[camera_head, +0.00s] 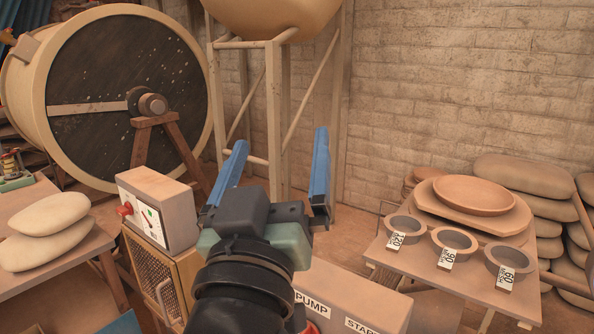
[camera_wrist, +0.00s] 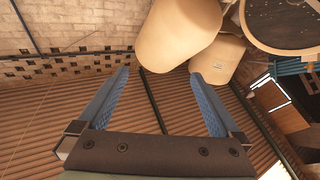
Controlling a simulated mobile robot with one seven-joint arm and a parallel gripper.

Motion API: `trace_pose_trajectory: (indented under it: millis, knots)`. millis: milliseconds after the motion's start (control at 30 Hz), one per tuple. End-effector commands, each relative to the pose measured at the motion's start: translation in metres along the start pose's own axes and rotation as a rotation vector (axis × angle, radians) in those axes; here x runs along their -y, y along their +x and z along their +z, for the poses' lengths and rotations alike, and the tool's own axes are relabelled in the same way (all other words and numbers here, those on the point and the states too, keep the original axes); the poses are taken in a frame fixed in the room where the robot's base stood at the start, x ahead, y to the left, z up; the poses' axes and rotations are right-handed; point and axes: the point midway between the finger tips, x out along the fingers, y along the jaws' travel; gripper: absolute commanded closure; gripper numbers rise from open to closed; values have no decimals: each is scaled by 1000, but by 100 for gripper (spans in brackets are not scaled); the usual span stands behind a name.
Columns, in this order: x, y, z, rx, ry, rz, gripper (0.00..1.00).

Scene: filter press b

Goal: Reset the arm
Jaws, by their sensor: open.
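My gripper (camera_head: 272,178) is raised in the middle of the head view, in front of the stand's legs. Its two blue fingers are spread wide with nothing between them. In the wrist view my gripper (camera_wrist: 158,85) is also open and empty, with a corrugated surface, brick wall and large rounded beige vessels (camera_wrist: 180,32) behind it. My black arm reaches up from the bottom of the head view and hides part of the pump box.
A control box (camera_head: 158,212) with a dial and red knob stands left of my arm. A pump box (camera_head: 350,296) lies below right. A table at right holds labelled bowls (camera_head: 403,233) and a clay dish (camera_head: 474,195). A large drum (camera_head: 90,125) and sacks (camera_head: 48,214) stand left.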

Motion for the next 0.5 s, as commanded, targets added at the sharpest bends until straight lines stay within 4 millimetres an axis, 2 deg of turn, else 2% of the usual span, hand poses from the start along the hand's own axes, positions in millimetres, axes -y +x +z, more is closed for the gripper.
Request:
trace_pose_trajectory:
  millis: [33, 133, 200, 233, 300, 500]
  knots:
    - [-20, -4, -39, -107, 74, 4, 0]
    - [-52, -25, -106, -309, 205, -13, 0]
    - [-72, -47, -150, -453, 283, -34, 0]
    - [-79, -51, -169, -491, 304, -43, 0]
    - [-81, -32, -194, -462, 297, -47, 0]
    - [-91, -12, -241, -456, 295, -48, 0]
